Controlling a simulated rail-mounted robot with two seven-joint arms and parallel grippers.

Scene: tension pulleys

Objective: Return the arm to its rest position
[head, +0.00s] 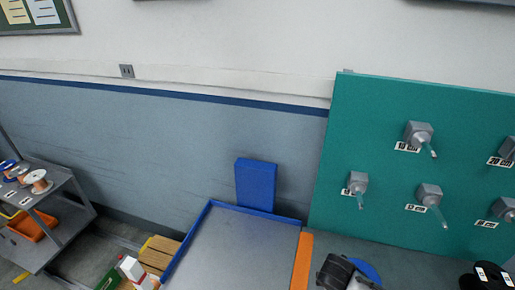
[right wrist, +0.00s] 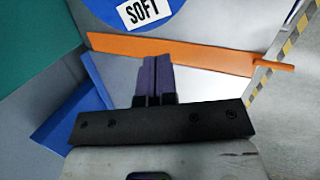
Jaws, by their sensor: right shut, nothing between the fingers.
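My right gripper (right wrist: 153,62) shows in the right wrist view with its two dark purple fingers together, shut and empty. Its fingertips point toward an orange strip (right wrist: 200,55); whether they touch it I cannot tell. A dark and grey shape at the bottom of the head view, right of the orange strip (head: 301,262), looks like part of my right arm. My left gripper and left arm are not in view.
A blue-rimmed grey tray (head: 232,250) lies beside the orange strip. A blue disc (right wrist: 120,10) labelled SOFT is near the gripper. A teal board (head: 385,95) with several labelled pegs stands right. A cart (head: 45,250) with spools stands left.

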